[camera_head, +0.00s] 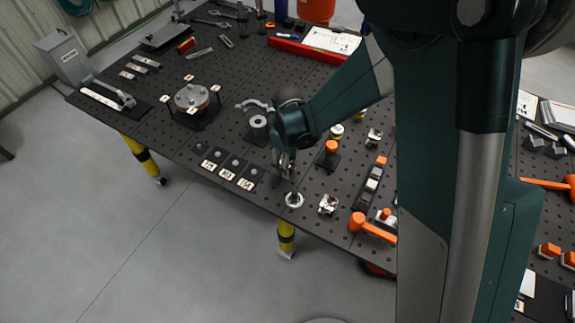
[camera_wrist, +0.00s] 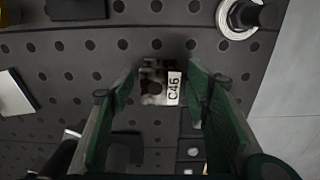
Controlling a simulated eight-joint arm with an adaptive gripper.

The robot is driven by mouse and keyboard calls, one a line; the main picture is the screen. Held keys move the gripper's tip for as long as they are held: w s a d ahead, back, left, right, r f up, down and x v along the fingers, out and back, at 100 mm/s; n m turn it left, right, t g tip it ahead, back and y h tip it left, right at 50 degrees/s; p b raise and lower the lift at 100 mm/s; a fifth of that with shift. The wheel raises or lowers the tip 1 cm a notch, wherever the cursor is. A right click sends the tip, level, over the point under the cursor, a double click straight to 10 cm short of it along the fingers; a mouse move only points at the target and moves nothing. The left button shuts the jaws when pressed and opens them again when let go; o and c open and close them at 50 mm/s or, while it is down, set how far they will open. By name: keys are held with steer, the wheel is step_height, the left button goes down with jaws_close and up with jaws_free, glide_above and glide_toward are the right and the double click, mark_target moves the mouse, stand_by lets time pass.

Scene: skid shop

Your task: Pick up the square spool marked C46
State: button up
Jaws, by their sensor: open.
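The C46 spool (camera_wrist: 152,88), a small metallic piece with a white label reading C46 on its right side, lies in the middle of the wrist view. It rests on the dark perforated table top. My gripper (camera_wrist: 162,78) is open, with one green finger on each side of the spool in that view. I cannot tell whether either finger touches it. In the head view my gripper (camera_head: 286,165) points down over the table near its front edge. The spool cannot be made out there behind the gripper.
A pale ring (camera_head: 294,200) on the table stands close by; it also shows in the wrist view (camera_wrist: 236,18). Several labelled black tiles (camera_head: 229,168) lie left of my gripper. An orange-topped piece (camera_head: 331,148) and another metallic piece (camera_head: 327,204) stand to the right.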

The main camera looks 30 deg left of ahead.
steer(key=c, duration=1.1)
steer(key=shift+r, duration=0.15)
steer(key=shift+r, duration=4.9)
